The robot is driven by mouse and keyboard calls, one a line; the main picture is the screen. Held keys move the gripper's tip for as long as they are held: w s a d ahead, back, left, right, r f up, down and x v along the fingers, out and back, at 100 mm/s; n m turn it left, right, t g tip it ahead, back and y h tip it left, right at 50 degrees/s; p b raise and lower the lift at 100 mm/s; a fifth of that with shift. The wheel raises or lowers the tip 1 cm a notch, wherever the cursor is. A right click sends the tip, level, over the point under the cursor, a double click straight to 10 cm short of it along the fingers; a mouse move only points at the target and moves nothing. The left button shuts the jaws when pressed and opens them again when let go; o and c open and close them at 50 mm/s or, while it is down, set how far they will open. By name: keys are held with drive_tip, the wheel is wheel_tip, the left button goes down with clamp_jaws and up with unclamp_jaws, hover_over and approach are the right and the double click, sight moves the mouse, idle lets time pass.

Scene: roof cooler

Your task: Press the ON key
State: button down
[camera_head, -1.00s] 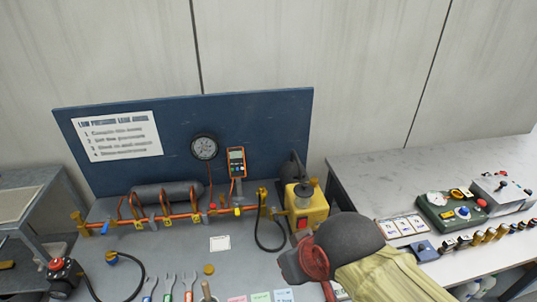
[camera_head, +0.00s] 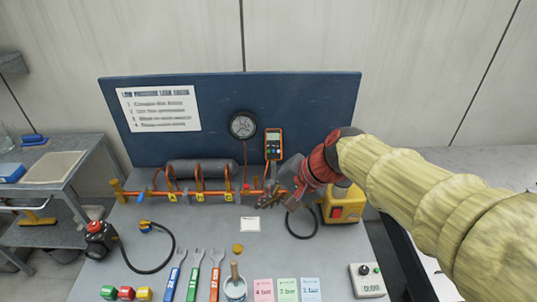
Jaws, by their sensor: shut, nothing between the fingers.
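No key marked ON is readable. A handheld orange meter (camera_head: 273,143) with a small display hangs on the blue backboard, to the right of a round dial gauge (camera_head: 243,126). My gripper (camera_head: 268,198) is shut and empty, just below the meter in the picture, in front of the copper pipe line. I cannot tell its exact distance from the pipe or board. A yellow unit (camera_head: 353,199) with a red switch (camera_head: 347,212) stands right of the gripper, partly behind my arm. A small pale box (camera_head: 366,282) with a dark knob and a green button sits at the front right.
Copper piping (camera_head: 150,195) with yellow tags runs along the bench below a grey cylinder (camera_head: 203,172). Several wrenches (camera_head: 194,275), a cup (camera_head: 235,289) and coloured cards (camera_head: 287,290) lie in front. The middle of the bench is mostly clear.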

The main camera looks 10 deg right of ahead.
sight(268, 151)
drive_tip(key=w+d+f+m+t+y, duration=0.1)
drive_tip(key=w+d+f+m+t, duration=0.1)
drive_tip(key=w+m, duration=0.3)
drive_tip(key=w+d+f+m+t+y+b, duration=0.1)
drive_tip(key=w+d+f+m, duration=0.2)
drive_tip(key=w, duration=1.1)
drive_tip(key=w+d+f+m+t+y, duration=0.1)
drive_tip(key=w+d+f+m+t, duration=0.1)
drive_tip(key=w+f+m, duration=0.3)
drive_tip(key=w+m, duration=0.2)
drive_tip(key=w, duration=0.2)
drive_tip(key=shift+w+d+f+t+b, duration=0.3)
drive_tip(key=shift+w+d+b, duration=0.05)
drive_tip(key=shift+w+f, duration=0.1)
drive_tip(key=w+d+f, duration=0.1)
drive_tip(key=w+f, duration=0.3)
drive_tip(key=w, duration=0.3)
drive_tip(key=shift+w+d+b, duration=0.2)
drive_tip(key=shift+b, duration=0.15)
drive_tip(key=shift+w, duration=0.15)
drive_tip(key=shift+w+d+f, duration=0.1)
drive_tip(key=shift+w+f, duration=0.05)
drive_tip(key=shift+w, duration=0.05)
drive_tip(key=shift+w+f, duration=0.15)
drive_tip(key=shift+w, duration=0.05)
drive_tip(key=shift+s, duration=0.1)
drive_tip(key=shift+s+r, duration=0.35)
drive_tip(key=shift+s, duration=0.1)
